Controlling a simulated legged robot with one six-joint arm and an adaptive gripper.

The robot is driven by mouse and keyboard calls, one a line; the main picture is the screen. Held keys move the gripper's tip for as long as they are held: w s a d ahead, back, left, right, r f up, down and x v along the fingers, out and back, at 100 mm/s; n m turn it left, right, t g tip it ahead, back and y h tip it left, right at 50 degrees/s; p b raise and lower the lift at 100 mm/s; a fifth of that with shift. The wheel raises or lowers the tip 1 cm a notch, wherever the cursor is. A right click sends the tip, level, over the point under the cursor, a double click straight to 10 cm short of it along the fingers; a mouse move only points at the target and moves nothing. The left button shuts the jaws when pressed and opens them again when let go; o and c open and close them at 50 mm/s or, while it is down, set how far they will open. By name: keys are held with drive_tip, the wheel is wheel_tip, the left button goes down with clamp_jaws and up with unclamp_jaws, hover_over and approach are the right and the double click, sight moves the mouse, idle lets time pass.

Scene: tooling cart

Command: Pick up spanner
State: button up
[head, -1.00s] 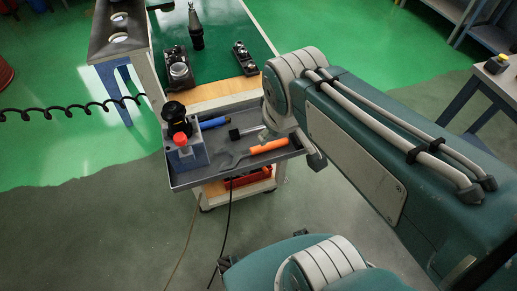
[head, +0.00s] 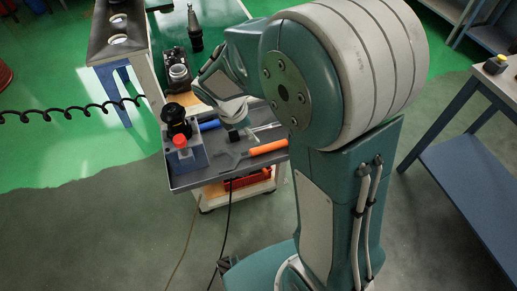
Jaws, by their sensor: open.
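The spanner (head: 255,150) lies in the grey top tray of the cart. It has an orange handle on the right and a dark grey open-ended head on the left. My arm crosses the right of the head view and bends over the cart. Its wrist is above the back of the tray, up and left of the spanner's handle. I cannot make out the jaws; they seem hidden behind the wrist. The spanner lies on the tray with nothing seen touching it.
The tray (head: 185,185) also holds a blue-handled tool (head: 209,125), a black-headed hammer (head: 233,137) and a grey block with a red knob (head: 180,141). Machine parts stand on the green bench (head: 222,14) behind. A blue-grey table (head: 480,165) stands at right.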

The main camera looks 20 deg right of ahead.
sight(263, 147)
drive_tip(key=x, duration=0.9)
drive_tip(key=shift+d+f, duration=0.1)
drive_tip(key=shift+f, duration=0.1)
clamp_jaws()
